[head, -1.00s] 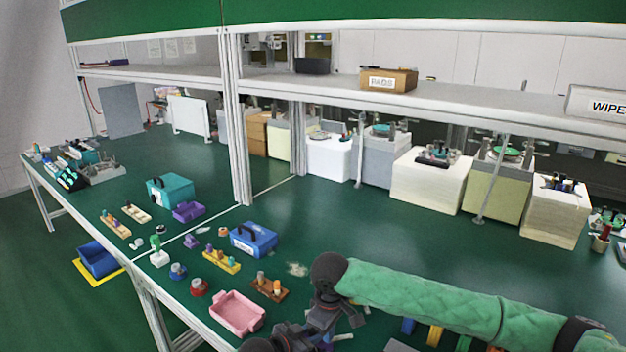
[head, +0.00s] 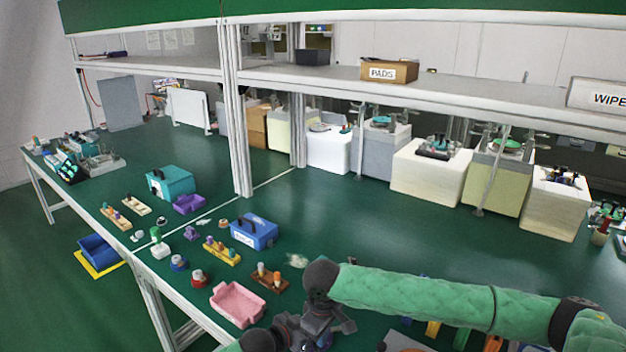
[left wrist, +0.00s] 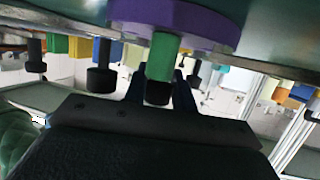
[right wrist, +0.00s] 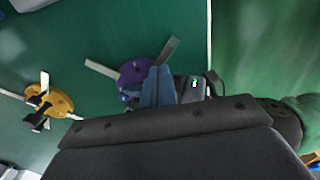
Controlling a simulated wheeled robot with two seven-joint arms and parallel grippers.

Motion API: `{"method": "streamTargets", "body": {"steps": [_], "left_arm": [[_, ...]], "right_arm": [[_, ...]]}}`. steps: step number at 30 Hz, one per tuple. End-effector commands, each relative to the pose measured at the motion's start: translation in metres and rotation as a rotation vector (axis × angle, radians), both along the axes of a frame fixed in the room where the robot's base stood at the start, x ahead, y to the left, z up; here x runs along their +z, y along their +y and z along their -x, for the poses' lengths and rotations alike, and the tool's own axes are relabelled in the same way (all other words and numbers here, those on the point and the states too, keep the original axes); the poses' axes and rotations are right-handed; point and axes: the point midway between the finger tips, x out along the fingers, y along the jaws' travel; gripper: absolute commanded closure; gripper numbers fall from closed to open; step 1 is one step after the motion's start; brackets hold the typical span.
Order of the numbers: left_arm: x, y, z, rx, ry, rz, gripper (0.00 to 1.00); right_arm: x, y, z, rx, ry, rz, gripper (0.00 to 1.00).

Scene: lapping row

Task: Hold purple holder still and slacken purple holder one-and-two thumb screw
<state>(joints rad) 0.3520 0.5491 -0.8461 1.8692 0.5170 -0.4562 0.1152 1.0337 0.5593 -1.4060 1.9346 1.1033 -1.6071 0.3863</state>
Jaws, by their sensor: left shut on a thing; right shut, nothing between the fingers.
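The purple holder is a round disc at the top of the left wrist view (left wrist: 180,22), with a green post (left wrist: 162,55) standing out from it and a black knob at the post's end. My left gripper (left wrist: 160,90) has its dark fingers either side of that post and is shut on the holder. In the right wrist view the purple holder (right wrist: 132,73) has pale flat strips sticking out. My right gripper (right wrist: 152,78) is shut and empty, its blue fingers overlapping the disc's right side; I cannot tell whether they touch. The thumb screw is not clear there. In the head view my right gripper (head: 318,335) is at the bottom centre.
A yellow holder (right wrist: 60,102) with black knobs lies left in the right wrist view. In the head view a pink tray (head: 238,318), a brown peg block (head: 270,282) and a blue box (head: 253,231) stand left of my right arm.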

Motion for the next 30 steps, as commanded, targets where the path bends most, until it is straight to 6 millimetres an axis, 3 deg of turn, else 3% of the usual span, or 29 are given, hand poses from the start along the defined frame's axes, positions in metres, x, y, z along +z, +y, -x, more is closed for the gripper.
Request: {"method": "streamTargets", "body": {"steps": [9,30], "left_arm": [[0.0,0.0,0.0,0.0,0.001,-0.001,1.0],[0.0,0.0,0.0,0.0,0.0,0.0,1.0]], "right_arm": [[-0.028,0.0,0.0,0.001,0.001,-0.001,1.0],[-0.03,0.001,-0.002,0.0,-0.001,-0.001,1.0]]}}
